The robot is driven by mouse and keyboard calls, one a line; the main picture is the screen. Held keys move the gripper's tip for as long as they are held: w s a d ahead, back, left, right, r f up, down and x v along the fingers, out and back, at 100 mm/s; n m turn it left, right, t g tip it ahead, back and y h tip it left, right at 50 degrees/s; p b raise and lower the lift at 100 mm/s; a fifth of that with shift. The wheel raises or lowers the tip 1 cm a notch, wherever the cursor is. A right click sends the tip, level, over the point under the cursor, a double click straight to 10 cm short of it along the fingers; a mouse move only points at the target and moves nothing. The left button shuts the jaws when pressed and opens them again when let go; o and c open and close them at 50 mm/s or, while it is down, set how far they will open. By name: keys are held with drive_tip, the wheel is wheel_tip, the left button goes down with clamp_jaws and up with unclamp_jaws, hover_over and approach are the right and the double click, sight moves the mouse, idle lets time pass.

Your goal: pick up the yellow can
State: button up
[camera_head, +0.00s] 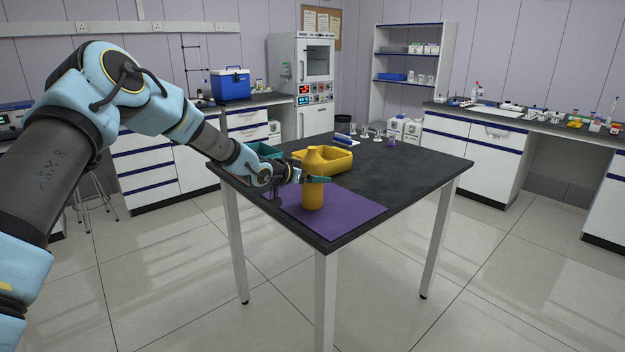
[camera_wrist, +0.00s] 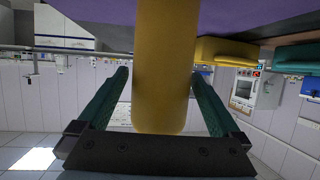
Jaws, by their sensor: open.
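The yellow can (camera_head: 313,193) stands upright on the purple mat (camera_head: 350,215) on the dark table. In the wrist view the yellow can (camera_wrist: 163,70) fills the middle of the picture and lies between the two green fingers. The view is turned over, with the mat at the top.
A yellow tray (camera_head: 338,163) stands just behind the can, and a teal tray (camera_head: 262,150) stands to its left, partly behind my arm. Small bottles and racks (camera_head: 372,133) stand at the table's far edge. The table's right side (camera_head: 410,165) is clear.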

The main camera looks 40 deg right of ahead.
drive_tip(key=shift+p+x, duration=0.6)
drive_tip(key=shift+x, duration=1.15)
drive_tip(key=shift+w, duration=0.1)
drive_tip(key=shift+r, duration=0.1)
drive_tip(key=c, duration=1.5)
drive_tip(key=shift+c, duration=0.3)
drive_tip(key=shift+r, duration=0.1)
